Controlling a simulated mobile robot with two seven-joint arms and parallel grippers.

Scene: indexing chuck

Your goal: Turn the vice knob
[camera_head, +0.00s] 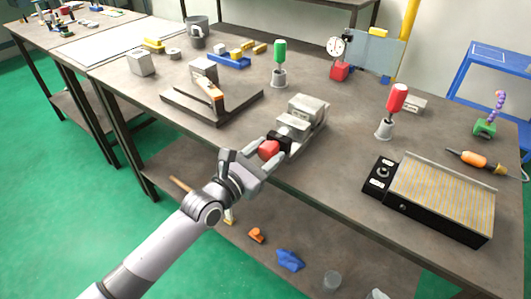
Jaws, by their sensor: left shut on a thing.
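The vice (303,115) is a grey metal block on the front middle of the workbench, with a dark part toward the front edge. Its red knob (268,149) sticks out at the bench's front edge. My left gripper (266,158) comes in from the lower left with its fingers on either side of the red knob. It is shut on the knob, and the fingers hide part of it. My right gripper is not in view.
A grey plate with an upright block (203,98) stands left of the vice. Green-handled (280,52) and red-handled (396,98) tools stand in metal holders behind and right. A ribbed plate box (441,197) is at the right. A lower shelf (190,192) holds loose items.

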